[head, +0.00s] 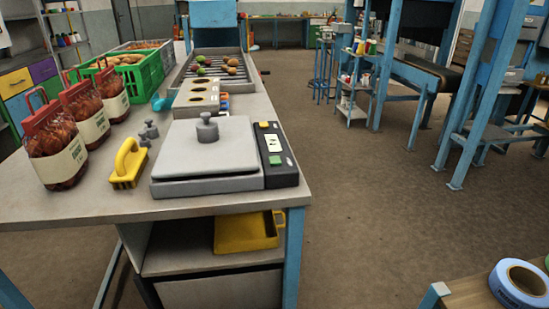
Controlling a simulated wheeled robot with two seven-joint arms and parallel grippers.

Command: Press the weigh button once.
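A grey scale (206,153) sits near the front right of the workbench. A grey knobbed weight (207,129) stands on its plate. The scale's black side panel (284,175) carries a yellow button (264,124) at the far end, a small white display (273,143) in the middle, and a green button (275,160) nearer to me. Any button labels are too small to read, so I cannot tell which one is the weigh button. Neither of my grippers is in view.
A yellow-handled tool (128,165) and small grey weights (149,132) lie left of the scale. Several filled sacks (58,160) stand along the left. A grey block with holes (197,98) and a green crate (143,78) are behind.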

